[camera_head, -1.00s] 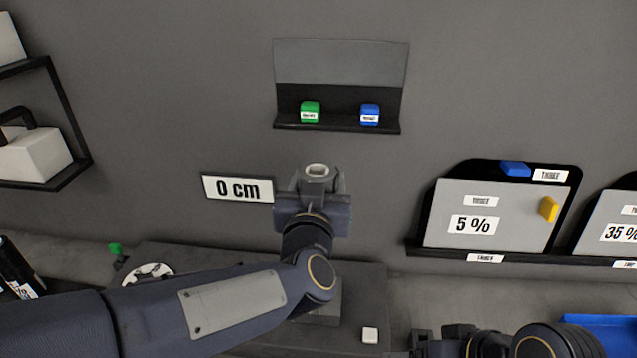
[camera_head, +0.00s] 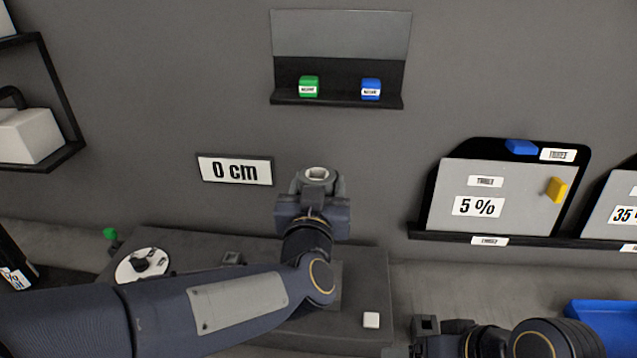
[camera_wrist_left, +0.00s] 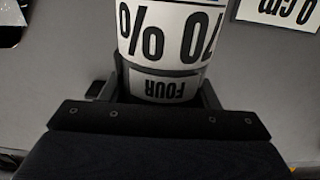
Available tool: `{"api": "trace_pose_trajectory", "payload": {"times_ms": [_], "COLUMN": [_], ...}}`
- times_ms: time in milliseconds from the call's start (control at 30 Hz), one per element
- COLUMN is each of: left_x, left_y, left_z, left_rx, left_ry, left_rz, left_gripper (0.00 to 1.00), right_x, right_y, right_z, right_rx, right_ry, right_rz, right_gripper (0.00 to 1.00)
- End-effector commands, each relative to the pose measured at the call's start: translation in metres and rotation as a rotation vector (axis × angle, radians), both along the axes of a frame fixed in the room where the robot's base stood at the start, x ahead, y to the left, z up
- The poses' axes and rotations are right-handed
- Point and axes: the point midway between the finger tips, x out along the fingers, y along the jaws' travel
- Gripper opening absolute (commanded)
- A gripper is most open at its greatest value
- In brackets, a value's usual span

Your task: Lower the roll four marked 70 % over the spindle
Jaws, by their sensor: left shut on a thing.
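My left gripper (camera_head: 313,205) is shut on roll four (camera_head: 317,173), a light roll whose hollow top end shows above the jaws in the head view. In the left wrist view the roll (camera_wrist_left: 170,45) bears the labels "70 %" and "FOUR", upside down, between the fingers. The roll is held upright in front of the wall, above the dark bench (camera_head: 365,270). I cannot make out the spindle; my left arm and gripper cover part of the bench. My right gripper (camera_head: 428,326) shows only partly at the bottom edge, and its jaws are unclear.
A "0 cm" sign (camera_head: 235,170) is on the wall left of the gripper. A white disc with a black knob (camera_head: 140,264) and a white button (camera_head: 371,320) are on the bench. A "5 %" panel (camera_head: 475,207) stands at right, near a blue tray (camera_head: 605,322).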

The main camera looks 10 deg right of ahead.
Motion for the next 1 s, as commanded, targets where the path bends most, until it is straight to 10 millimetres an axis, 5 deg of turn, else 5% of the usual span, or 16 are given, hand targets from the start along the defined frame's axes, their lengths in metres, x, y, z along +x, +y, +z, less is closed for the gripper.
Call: {"api": "trace_pose_trajectory", "payload": {"times_ms": [1000], "left_x": [0.000], "left_y": [0.000], "left_z": [-0.074], "left_rx": [0.001], "left_ry": [-0.001], "left_rz": [0.000], "left_gripper": [0.24], "right_x": [0.000], "right_y": [0.000], "right_z": [-0.061], "right_rx": [0.000], "right_ry": [0.000], "right_rz": [0.000], "right_gripper": [0.77]}}
